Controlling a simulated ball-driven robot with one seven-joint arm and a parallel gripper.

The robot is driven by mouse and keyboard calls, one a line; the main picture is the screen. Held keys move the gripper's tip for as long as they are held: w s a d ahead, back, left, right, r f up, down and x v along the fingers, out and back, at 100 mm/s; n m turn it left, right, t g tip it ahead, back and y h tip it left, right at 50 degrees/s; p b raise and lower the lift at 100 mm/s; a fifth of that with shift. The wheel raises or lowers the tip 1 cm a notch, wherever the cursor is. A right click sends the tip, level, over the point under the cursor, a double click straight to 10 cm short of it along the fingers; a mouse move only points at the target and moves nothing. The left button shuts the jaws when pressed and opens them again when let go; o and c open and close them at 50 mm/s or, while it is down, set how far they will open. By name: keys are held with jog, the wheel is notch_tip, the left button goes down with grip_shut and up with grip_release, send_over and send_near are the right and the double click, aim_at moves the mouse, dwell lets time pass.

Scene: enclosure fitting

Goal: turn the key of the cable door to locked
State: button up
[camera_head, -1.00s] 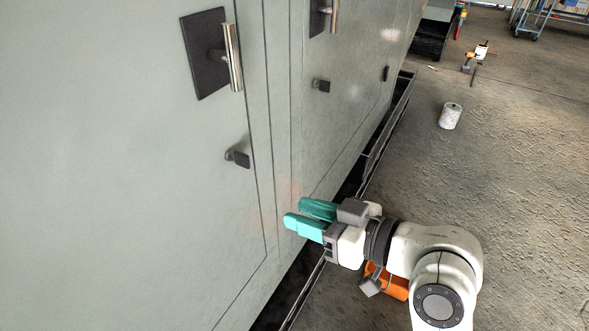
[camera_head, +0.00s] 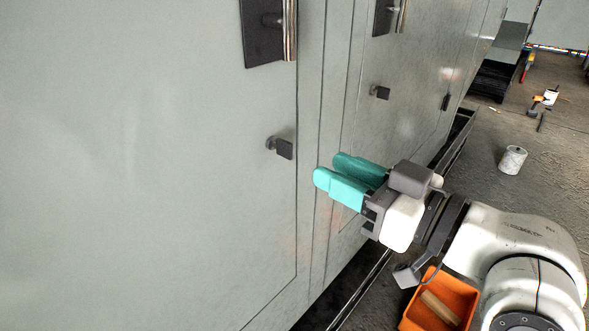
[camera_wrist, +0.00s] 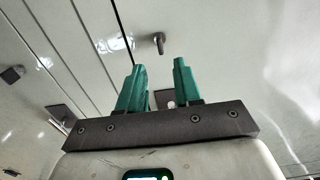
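A small dark key (camera_head: 280,147) sticks out of the near grey cabinet door (camera_head: 150,190), below a dark plate with a metal bar handle (camera_head: 289,30). A similar dark key (camera_head: 380,92) sits on the panel farther right. I cannot tell from any label which is the cable door. My gripper (camera_head: 332,169) is open and empty, its teal fingers apart, right of and slightly below the near key, not touching it. In the wrist view the open fingers (camera_wrist: 159,68) show with a dark peg (camera_wrist: 160,43) beyond them; I cannot tell which key that is.
An orange box (camera_head: 440,302) with a wooden piece in it is below my arm. A dark ledge (camera_head: 365,285) runs along the cabinet's foot. A white can (camera_head: 512,160) stands on the floor to the right. The door face left of the key is clear.

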aim_at(292, 151)
jog(key=x, duration=0.8)
jog(key=shift+w+a, duration=0.1)
jog(key=shift+a, duration=0.05)
grip_shut()
